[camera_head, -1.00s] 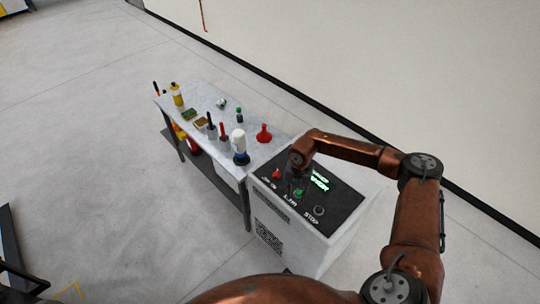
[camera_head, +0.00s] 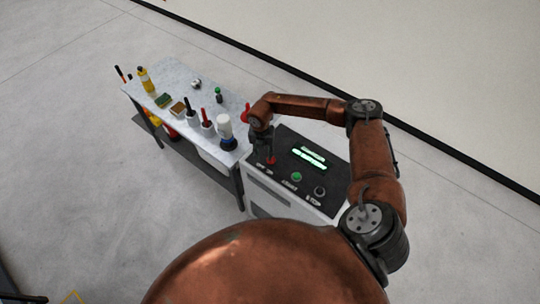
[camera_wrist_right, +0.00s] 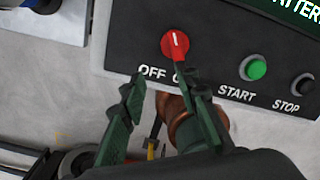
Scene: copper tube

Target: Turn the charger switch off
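The charger switch is a red round knob with a white mark (camera_wrist_right: 175,44) on the charger's dark panel. The mark points roughly straight up in the right wrist view. Below it are the label OFF and a second label partly hidden by a finger. In the head view the red switch (camera_head: 271,160) sits at the panel's left end. My right gripper (camera_head: 266,150) is right over it. In the right wrist view my right gripper (camera_wrist_right: 160,80) has its dark green fingers apart, empty, one tip just below the knob. I cannot tell whether it touches. My left gripper is not in view.
The panel also carries a green START button (camera_wrist_right: 253,68), a black STOP button (camera_wrist_right: 303,83) and a lit green display (camera_head: 309,158). A table (camera_head: 178,72) with bottles and tools stands left of the charger.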

